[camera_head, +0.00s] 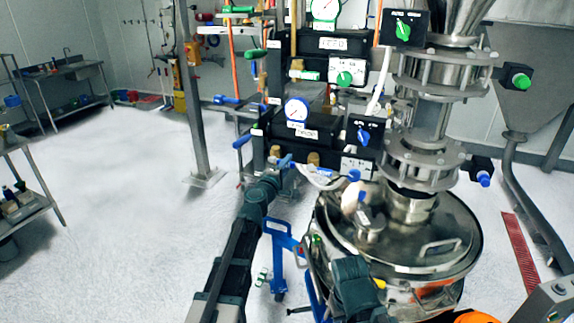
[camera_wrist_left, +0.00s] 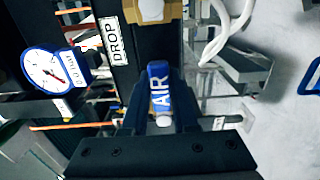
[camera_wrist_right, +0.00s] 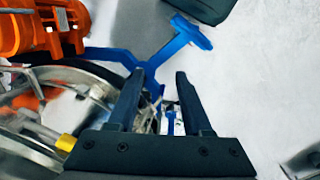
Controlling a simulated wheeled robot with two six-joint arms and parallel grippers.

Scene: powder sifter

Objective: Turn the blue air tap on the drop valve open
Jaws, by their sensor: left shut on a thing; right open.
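The blue air tap, lettered AIR, shows in the left wrist view (camera_wrist_left: 158,86) just below a brass fitting (camera_wrist_left: 150,10), beside a DROP label (camera_wrist_left: 112,40). My left gripper (camera_wrist_left: 161,104) is shut on this tap, with one finger on each side of it. In the head view my left gripper (camera_head: 279,170) is at the lower left of the dark valve block with the blue-rimmed gauge (camera_head: 297,110); the tap is partly hidden there. My right gripper (camera_wrist_right: 157,88) is open and empty, above the floor beside a blue frame.
A round steel vessel with a lid (camera_head: 440,240) stands right of my left gripper. The blue frame (camera_head: 282,236) stands in front of it. A green-rimmed gauge (camera_head: 325,8) and other valve blocks sit above. White hoses hang close to the tap.

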